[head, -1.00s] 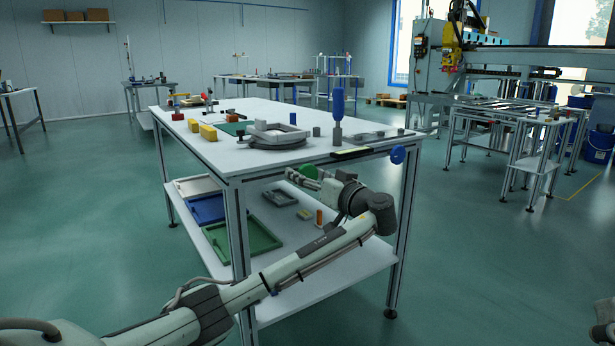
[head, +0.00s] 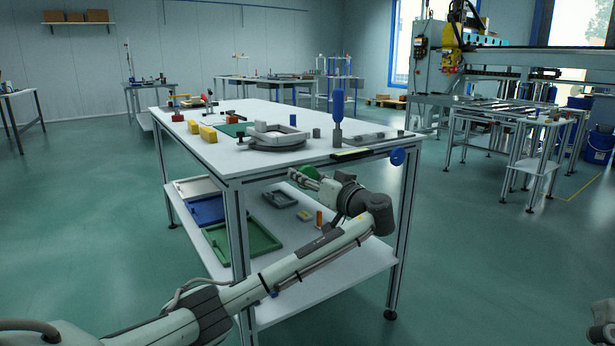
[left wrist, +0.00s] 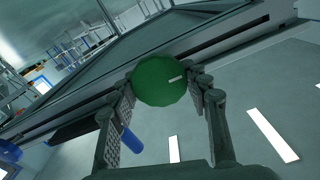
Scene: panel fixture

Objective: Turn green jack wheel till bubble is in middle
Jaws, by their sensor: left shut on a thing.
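The green jack wheel (head: 309,173) is on the front side of the workbench, below its top edge. In the left wrist view the green wheel (left wrist: 160,81) sits between the two fingers, with a short white mark near its right side. My left gripper (head: 301,173) is shut on the wheel; it also shows in the left wrist view (left wrist: 165,88). A blue wheel (head: 398,157) is at the right corner.
The workbench top (head: 230,160) holds a grey ring fixture (head: 275,137), a blue-handled tool (head: 338,112) and yellow blocks (head: 208,133). The lower shelf (head: 330,265) carries a green tray (head: 243,243) and a blue tray (head: 207,209). Open floor lies right of the bench.

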